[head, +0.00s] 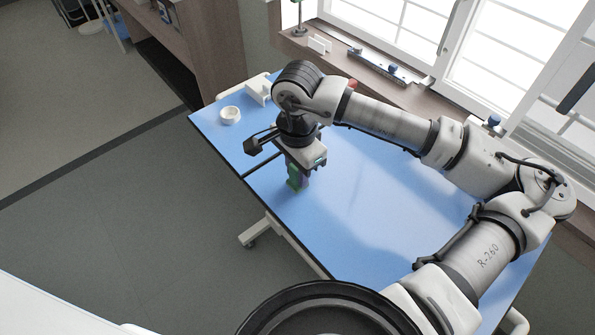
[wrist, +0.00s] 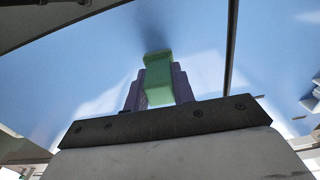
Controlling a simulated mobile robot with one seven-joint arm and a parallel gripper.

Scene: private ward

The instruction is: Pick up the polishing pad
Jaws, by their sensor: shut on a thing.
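The polishing pad, a small green block (head: 293,183), is between the fingers of my gripper (head: 299,180) near the front edge of the blue-topped table (head: 370,215). In the wrist view the green pad (wrist: 158,78) sits between the two purple-grey fingers (wrist: 158,88), which are shut on it. The fingers cover parts of its sides. The blue surface lies behind it, with a soft shadow close by. I cannot tell for certain whether the pad touches the table or hangs just above it.
A white ring-shaped item (head: 231,115) stands at the table's left end, with a white object (head: 260,90) behind it. The table's middle and right are clear below my arm. A window sill (head: 345,58) with small items runs along the back. A wooden cabinet (head: 215,45) stands behind left.

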